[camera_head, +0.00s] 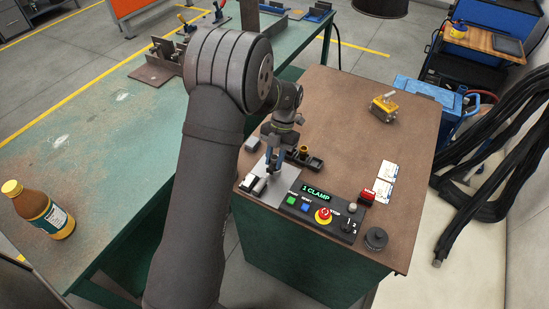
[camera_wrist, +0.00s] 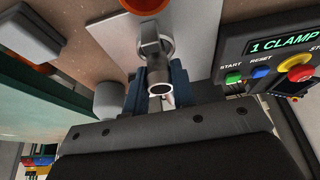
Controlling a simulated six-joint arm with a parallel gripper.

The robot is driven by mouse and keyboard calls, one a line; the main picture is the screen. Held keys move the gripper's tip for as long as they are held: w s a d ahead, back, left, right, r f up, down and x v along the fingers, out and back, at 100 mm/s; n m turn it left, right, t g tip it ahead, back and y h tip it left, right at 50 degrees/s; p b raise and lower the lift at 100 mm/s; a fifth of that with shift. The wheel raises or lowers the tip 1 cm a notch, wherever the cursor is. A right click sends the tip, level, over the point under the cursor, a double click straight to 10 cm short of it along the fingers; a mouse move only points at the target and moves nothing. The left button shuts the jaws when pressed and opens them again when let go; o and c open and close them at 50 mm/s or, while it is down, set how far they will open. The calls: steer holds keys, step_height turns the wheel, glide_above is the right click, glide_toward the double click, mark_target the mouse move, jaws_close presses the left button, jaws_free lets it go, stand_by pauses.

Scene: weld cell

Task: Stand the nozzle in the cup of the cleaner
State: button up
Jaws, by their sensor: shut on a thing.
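My gripper (camera_head: 273,166) points down over the near left part of the brown bench. In the wrist view its blue fingers (camera_wrist: 156,84) are shut on a grey metal nozzle (camera_wrist: 158,74), a short tube with its open end towards the camera. In the head view the nozzle cannot be told apart from the fingers. A black fixture (camera_head: 312,161) with a brass-orange cup-like top (camera_head: 303,151), likely the cleaner, stands just right of the fingers. An orange round rim (camera_wrist: 147,5), probably that cup, is cut off at the top of the wrist view, beyond the nozzle.
A control box (camera_head: 337,217) with a display reading "1 CLAMP" and a red stop knob (camera_head: 323,215) sits close at the right. A grey block (camera_head: 252,144) and white pieces lie near the gripper. A yellow device (camera_head: 384,107) stands farther back; the bench between is mostly clear.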

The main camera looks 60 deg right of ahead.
mark_target(273, 160)
steer(key=shift+f, duration=0.1)
steer(key=o, duration=1)
steer(key=v, duration=1.2)
steer(key=shift+a, duration=0.1)
steer(key=x, duration=1.1)
steer(key=shift+a+f, duration=0.15)
steer(key=shift+f, duration=0.1)
steer(key=shift+r, duration=1.9)
steer(key=shift+f, duration=0.15)
